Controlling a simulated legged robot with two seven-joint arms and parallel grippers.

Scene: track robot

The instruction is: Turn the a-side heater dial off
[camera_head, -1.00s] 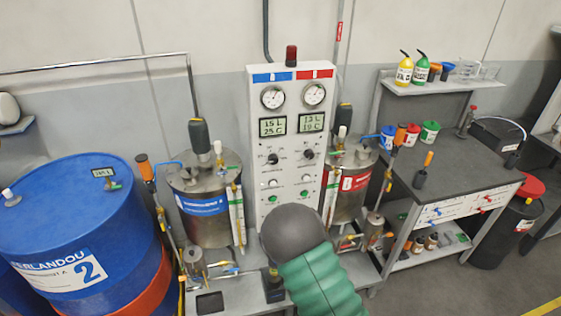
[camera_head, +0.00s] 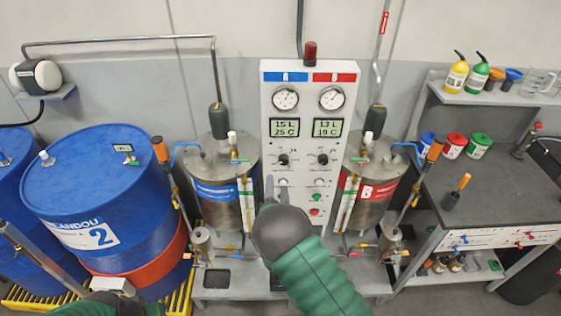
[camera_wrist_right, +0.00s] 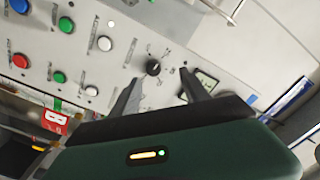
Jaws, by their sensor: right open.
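The a-side heater dial (camera_head: 283,160) is a small black knob under the blue A side's display on the white control panel (camera_head: 267,130). In the right wrist view the dial (camera_wrist_right: 153,67) lies between my finger lines, with panel face visible around it. I cannot read its setting. My right gripper (camera_head: 275,190) is open and empty, in front of the panel's lower left, below the dial. In the right wrist view its two fingers (camera_wrist_right: 160,92) are spread, and neither visibly touches the dial. My left gripper is not seen; only part of my left arm shows at the bottom left.
The matching B-side dial (camera_head: 323,160) sits to the right, with push buttons (camera_head: 318,197) below. Metal tanks A (camera_head: 215,170) and B (camera_head: 375,170) flank the panel, with upright tubes and valves close by. A blue drum (camera_head: 95,185) stands left, a grey workbench (camera_head: 490,185) right.

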